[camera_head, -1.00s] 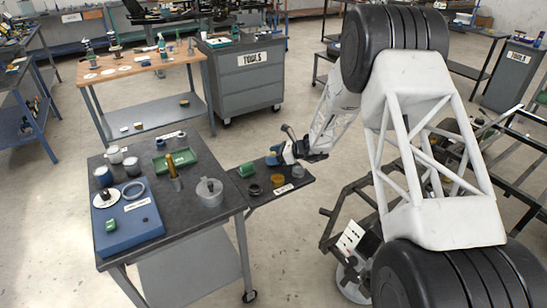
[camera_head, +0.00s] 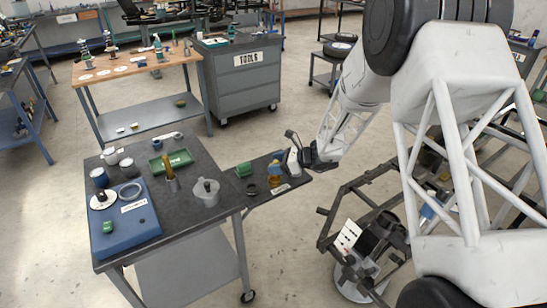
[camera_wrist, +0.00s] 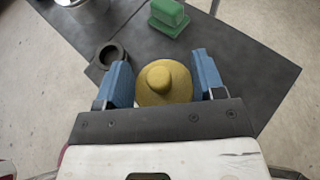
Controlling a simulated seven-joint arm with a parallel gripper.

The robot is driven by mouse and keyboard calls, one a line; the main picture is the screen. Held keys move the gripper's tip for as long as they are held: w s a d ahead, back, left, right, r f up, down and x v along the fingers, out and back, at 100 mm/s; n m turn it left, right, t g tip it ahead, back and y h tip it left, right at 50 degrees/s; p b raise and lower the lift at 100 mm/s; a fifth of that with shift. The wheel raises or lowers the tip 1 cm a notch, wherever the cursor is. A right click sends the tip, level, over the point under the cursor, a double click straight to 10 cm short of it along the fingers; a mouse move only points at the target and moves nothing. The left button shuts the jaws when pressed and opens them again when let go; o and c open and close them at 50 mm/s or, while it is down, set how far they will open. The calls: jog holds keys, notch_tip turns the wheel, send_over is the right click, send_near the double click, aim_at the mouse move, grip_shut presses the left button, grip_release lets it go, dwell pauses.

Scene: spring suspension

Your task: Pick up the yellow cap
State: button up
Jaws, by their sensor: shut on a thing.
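The yellow cap (camera_wrist: 164,82) is a round, flanged piece with a raised knob, seen from above in the wrist view. My gripper (camera_wrist: 164,80) has its two blue fingers on either side of the cap and is shut on it. In the head view my gripper (camera_head: 279,175) is over the small dark side shelf, and the yellow cap (camera_head: 274,183) shows small at its fingers. I cannot tell whether the cap still touches the shelf.
A dark ring (camera_wrist: 110,55) lies close to the left finger, and a green block (camera_wrist: 168,15) stands beyond the cap. The dark side shelf (camera_wrist: 245,80) has bare room at right. The main table (camera_head: 225,160) holds a blue board (camera_head: 140,228), a green tray (camera_head: 180,157) and a grey pot (camera_head: 205,192).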

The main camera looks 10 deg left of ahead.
jog(key=shift+s+d+r, duration=0.1)
jog(key=shift+s+d, duration=0.25)
jog(key=shift+s, duration=0.45)
jog(key=shift+s+d+r, duration=0.1)
jog(key=shift+s+d, duration=0.3)
jog(key=shift+s, duration=0.45)
jog(key=shift+s+d+r, duration=0.1)
jog(key=shift+s+d, duration=0.25)
jog(key=shift+s, duration=0.45)
